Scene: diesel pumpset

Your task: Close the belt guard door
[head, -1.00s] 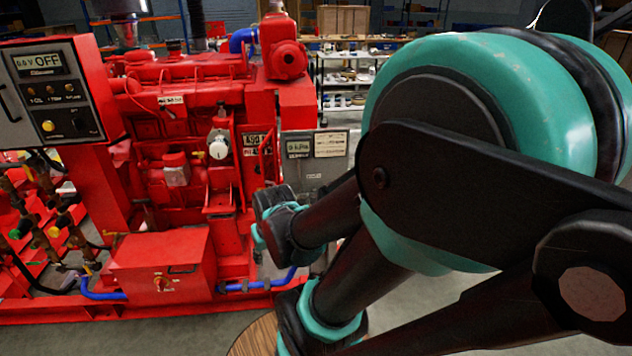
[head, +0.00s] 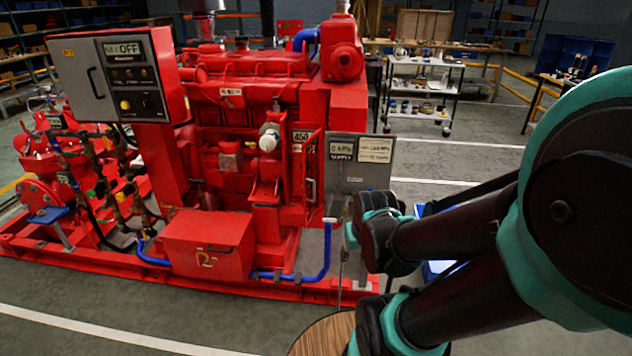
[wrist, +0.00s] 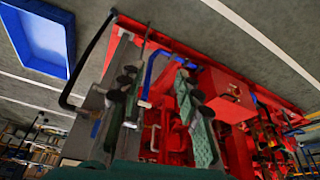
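The belt guard door seems to be the narrow red panel (head: 312,178) with a pale upright handle, on the right side of the red engine in the head view. It stands out from the engine, seen nearly edge-on, and looks open. In the wrist view a pale handle (wrist: 155,138) on red shows between the fingers, farther off. My gripper (wrist: 158,88) is open and empty there, its two ridged fingers wide apart. In the head view my arm's end is in front of the pumpset's right end, and the fingers are not clear. No contact with the door shows.
A grey control box (head: 98,75) reading OFF stands at the engine's left. A grey labelled panel (head: 360,162) is right of the door. A blue pipe (head: 327,250) runs low near my arm. A blue bin (wrist: 40,35) lies on the floor. Floor in front is clear.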

